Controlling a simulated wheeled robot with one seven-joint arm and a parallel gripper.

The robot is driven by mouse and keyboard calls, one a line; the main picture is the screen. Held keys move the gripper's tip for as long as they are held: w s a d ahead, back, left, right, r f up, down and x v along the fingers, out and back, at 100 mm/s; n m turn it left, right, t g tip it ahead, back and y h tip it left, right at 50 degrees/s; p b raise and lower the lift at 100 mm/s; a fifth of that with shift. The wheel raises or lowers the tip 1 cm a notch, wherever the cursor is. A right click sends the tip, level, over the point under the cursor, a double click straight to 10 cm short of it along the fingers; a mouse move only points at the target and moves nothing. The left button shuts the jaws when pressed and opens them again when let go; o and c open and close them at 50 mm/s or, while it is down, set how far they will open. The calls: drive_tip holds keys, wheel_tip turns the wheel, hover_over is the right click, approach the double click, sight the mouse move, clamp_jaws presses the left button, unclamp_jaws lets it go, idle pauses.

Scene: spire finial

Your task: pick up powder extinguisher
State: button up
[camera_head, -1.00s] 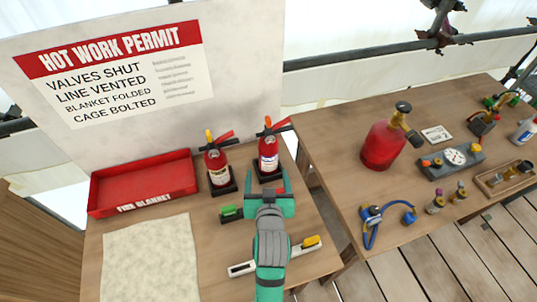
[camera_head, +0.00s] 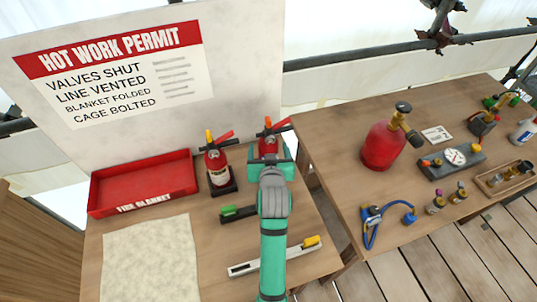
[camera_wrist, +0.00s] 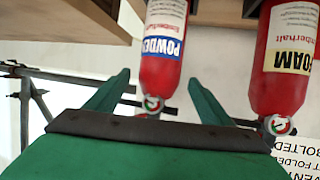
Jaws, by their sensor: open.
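The powder extinguisher (camera_head: 268,145) is red and stands upright on the table at the right of the pair, partly hidden behind my gripper. In the wrist view, which is upside down, its blue POWDER label shows on the red body (camera_wrist: 161,70). My green gripper (camera_head: 270,155) is open, with one finger on each side of it. In the wrist view, the open fingers (camera_wrist: 158,82) flank the extinguisher's upper part; I cannot tell whether they touch it.
The foam extinguisher (camera_head: 217,165) stands close on the left, on a dark base. A sign board (camera_head: 140,90) rises behind.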

drive_tip(key=x, duration=0.4)
drive_tip(key=shift+f, duration=0.1)
drive_tip(key=shift+c, duration=0.4)
clamp_jaws()
